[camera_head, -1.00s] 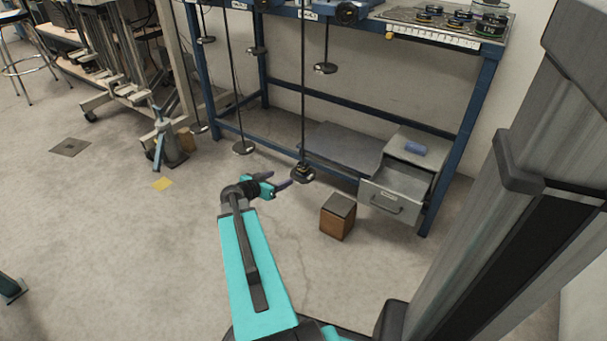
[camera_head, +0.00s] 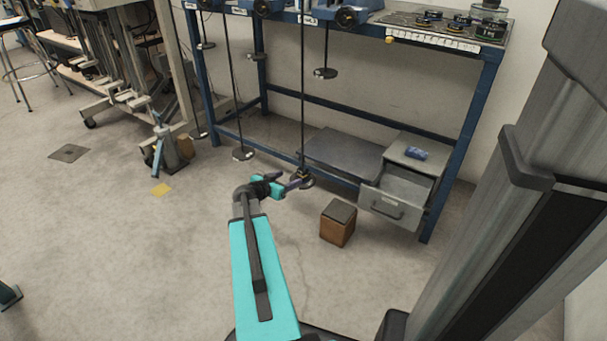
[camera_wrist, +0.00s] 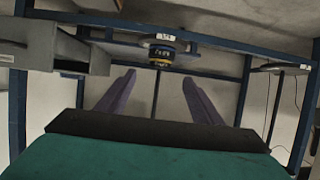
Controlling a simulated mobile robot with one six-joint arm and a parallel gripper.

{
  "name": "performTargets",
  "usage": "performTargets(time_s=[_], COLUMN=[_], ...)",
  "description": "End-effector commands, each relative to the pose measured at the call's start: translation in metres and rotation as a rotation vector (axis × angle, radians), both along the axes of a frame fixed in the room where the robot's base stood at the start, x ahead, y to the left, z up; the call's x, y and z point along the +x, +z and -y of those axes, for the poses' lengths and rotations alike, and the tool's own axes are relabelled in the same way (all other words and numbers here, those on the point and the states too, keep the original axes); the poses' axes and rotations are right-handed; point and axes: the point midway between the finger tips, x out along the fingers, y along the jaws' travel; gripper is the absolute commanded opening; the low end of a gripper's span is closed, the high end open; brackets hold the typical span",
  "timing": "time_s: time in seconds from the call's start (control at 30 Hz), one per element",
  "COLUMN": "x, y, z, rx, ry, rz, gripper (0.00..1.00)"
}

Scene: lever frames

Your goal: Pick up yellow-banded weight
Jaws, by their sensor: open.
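In the head view, a yellow-banded weight (camera_head: 303,173) sits on the dark disc at the foot of a hanging rod, low in front of the blue frame. The wrist view shows this weight (camera_wrist: 161,52) dark, with a yellow band and some blue, and a pale label at its top edge. My gripper (camera_head: 288,180) is open, its purple fingers beside the weight in the head view. In the wrist view, my gripper (camera_wrist: 159,77) has its two fingers apart with nothing held; the weight appears beyond the fingertips, roughly centred between them. I cannot tell the exact gap.
A grey cabinet with an open drawer (camera_head: 395,198) stands right of the weight. A brown block (camera_head: 338,222) is on the floor nearby. Another hanging disc (camera_head: 243,153) is to the left. More weights (camera_head: 455,20) lie on the top tray.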

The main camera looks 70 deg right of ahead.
Motion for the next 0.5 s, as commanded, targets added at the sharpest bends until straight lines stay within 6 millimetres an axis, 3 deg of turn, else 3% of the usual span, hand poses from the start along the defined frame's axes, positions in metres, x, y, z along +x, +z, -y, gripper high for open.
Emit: performTargets(time_s=[0.2,0.5], x=[-0.005,-0.009], y=[-0.012,-0.015], z=[0.026,0.036], rx=[0.000,0.000], ry=[-0.001,-0.001], rz=[0.001,0.000], gripper=[0.60,0.60])
